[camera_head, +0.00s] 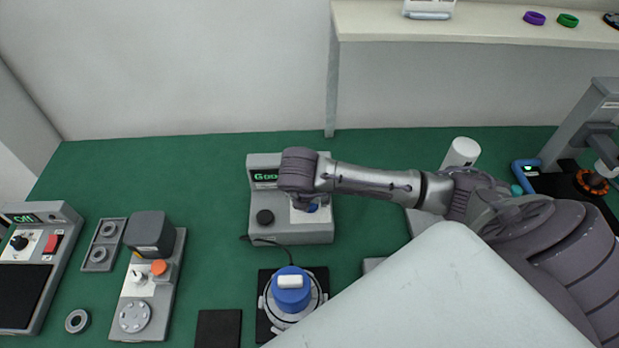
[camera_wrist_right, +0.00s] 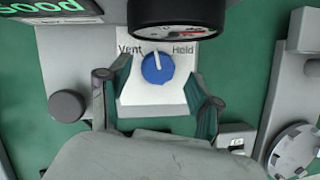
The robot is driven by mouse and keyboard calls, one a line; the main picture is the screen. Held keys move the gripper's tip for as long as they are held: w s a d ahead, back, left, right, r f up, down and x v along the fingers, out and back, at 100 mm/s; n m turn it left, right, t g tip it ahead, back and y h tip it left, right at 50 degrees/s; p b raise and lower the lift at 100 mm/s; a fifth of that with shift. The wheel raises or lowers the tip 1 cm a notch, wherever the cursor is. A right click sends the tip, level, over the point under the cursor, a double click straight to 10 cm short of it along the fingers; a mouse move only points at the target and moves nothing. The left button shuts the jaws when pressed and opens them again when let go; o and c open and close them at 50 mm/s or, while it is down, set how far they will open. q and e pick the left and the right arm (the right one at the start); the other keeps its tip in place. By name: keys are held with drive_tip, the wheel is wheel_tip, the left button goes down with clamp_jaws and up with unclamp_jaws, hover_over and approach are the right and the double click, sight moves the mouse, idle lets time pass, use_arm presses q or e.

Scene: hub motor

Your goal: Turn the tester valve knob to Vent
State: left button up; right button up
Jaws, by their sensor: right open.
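The tester (camera_head: 290,228) is a grey box on the green bench, with a green "Good" display at its upper left. Its blue valve knob (camera_wrist_right: 157,68) sits on a white plate between the labels "Vent" at left and "Hold" at right. The knob's white pointer line aims up, tilted slightly towards Vent. My right gripper (camera_wrist_right: 158,88) is open, with one finger on each side of the knob; I cannot tell whether they touch it. In the head view the right gripper (camera_head: 307,199) covers part of the tester, and some blue shows beneath it. My left gripper is not in view.
A dark round gauge (camera_wrist_right: 178,18) overhangs just above the knob. A black knob (camera_wrist_right: 68,105) is on the tester's left. A blue-capped hub motor (camera_head: 291,292) stands in front of the tester, with a cable between them. A white cylinder (camera_head: 461,152) is at right.

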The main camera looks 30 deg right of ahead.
drive_tip(key=shift+x, duration=1.05)
